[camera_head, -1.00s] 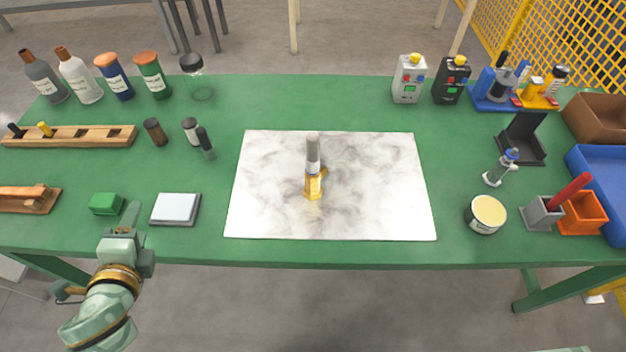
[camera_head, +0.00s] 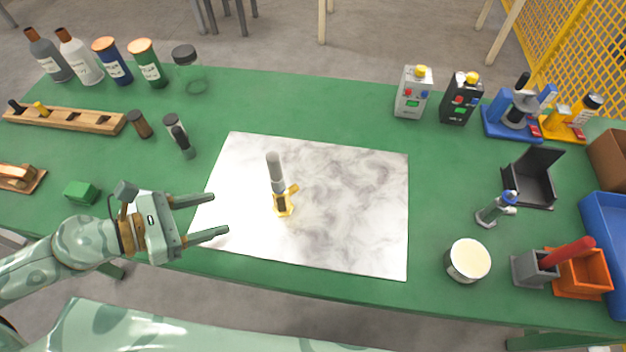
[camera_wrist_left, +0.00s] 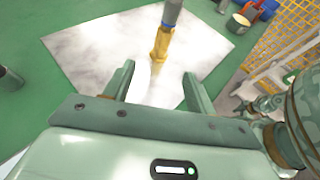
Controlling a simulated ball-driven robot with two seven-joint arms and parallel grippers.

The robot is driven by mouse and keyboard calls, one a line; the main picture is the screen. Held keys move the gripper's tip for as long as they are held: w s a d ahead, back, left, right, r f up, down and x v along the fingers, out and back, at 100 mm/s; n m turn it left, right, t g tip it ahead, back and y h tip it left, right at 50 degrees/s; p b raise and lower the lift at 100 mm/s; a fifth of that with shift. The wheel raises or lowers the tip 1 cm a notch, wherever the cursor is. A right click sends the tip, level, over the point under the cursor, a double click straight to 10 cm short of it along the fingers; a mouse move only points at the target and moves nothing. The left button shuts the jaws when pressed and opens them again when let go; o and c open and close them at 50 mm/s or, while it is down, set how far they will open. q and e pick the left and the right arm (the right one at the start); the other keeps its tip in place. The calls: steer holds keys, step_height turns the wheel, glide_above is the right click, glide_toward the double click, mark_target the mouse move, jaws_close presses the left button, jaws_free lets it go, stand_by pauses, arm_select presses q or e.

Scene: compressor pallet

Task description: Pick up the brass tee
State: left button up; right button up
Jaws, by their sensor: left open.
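The brass tee (camera_head: 283,203) stands upright on a white marbled sheet (camera_head: 350,220), left of the sheet's middle. A grey cylinder (camera_head: 275,166) rises from its top, and a short branch sticks out to the right. My left gripper (camera_head: 220,213) is open and empty at the sheet's left edge. Its fingers point right toward the tee, with a gap between. In the left wrist view the tee (camera_wrist_left: 161,42) stands beyond the two open fingertips (camera_wrist_left: 158,76), roughly between them. My right gripper is not in view.
A green block (camera_head: 82,192) lies left of my gripper. Dark small bottles (camera_head: 181,143) stand beyond the sheet's upper left corner. A round cream-topped tin (camera_head: 468,260) and a small blue-topped tool (camera_head: 496,208) stand right of the sheet. The sheet around the tee is clear.

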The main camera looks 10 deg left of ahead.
mark_target(285, 191)
arm_select(q)
steer(key=shift+w+d, duration=0.15)
steer(key=shift+d, duration=0.15)
steer(key=shift+w+d+f, duration=0.15)
steer(key=shift+w+d, duration=0.05)
steer(key=shift+d, duration=0.05)
steer(key=p+x, duration=0.1)
steer(key=x, duration=0.2)
steer(key=shift+w+d+p, duration=0.1)
steer(key=shift+w+p, duration=0.1)
steer(key=shift+p, duration=0.15)
steer(key=p+x, duration=0.1)
steer(key=x, duration=0.5)
steer(key=shift+d+f, duration=0.15)
steer(key=shift+d, duration=0.15)
steer(key=shift+w+d+f, duration=0.3)
steer(key=shift+d+f, duration=0.05)
steer(key=shift+d, duration=0.1)
steer(key=x, duration=0.4)
steer(key=shift+d+f, duration=0.2)
steer(key=shift+f, duration=0.05)
steer(key=shift+r, duration=0.1)
jaws_close()
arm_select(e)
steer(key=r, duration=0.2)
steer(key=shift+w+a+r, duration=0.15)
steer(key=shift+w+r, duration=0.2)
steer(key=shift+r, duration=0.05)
